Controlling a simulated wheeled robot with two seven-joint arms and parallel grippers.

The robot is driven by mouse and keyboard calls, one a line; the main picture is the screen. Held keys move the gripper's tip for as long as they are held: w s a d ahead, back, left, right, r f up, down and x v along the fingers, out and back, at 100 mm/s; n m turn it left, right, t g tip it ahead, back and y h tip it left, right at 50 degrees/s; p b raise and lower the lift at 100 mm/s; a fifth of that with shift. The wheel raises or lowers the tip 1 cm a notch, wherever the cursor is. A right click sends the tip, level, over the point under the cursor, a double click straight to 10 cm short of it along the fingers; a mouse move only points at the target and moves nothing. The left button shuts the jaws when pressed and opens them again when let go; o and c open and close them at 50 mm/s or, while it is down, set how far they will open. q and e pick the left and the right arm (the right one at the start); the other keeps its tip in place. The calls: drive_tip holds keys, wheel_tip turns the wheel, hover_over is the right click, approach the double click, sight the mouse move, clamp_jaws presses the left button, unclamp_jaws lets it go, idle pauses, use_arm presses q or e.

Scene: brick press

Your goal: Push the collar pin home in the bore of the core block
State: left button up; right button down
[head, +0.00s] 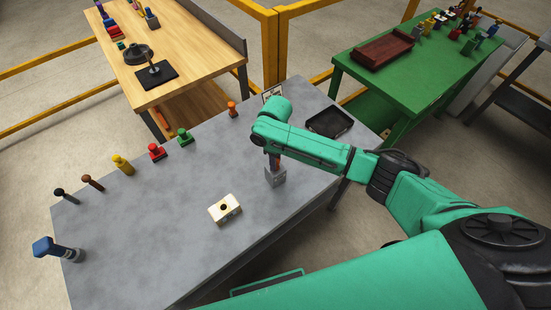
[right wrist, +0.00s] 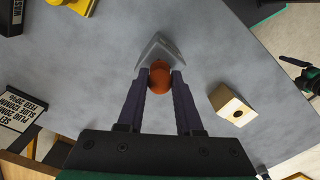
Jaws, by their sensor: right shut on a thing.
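My right gripper (head: 274,160) points down over the grey table and is shut on an orange-brown pin. The round head of this pin (right wrist: 159,76) shows between the two fingertips in the right wrist view. A cream block (head: 229,212) with a dark round hole on top sits apart, nearer the front. My left gripper is not in view.
Several coloured pieces, including a green one (head: 184,137) and a red one (head: 157,153), line the table's back left edge. A blue-headed piece (head: 45,247) is at the left corner. A black tray (head: 342,119) lies at the right. The table's middle left is clear.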

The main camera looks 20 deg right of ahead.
idle(0.3)
drive_tip(key=shift+c, duration=2.4)
unclamp_jaws()
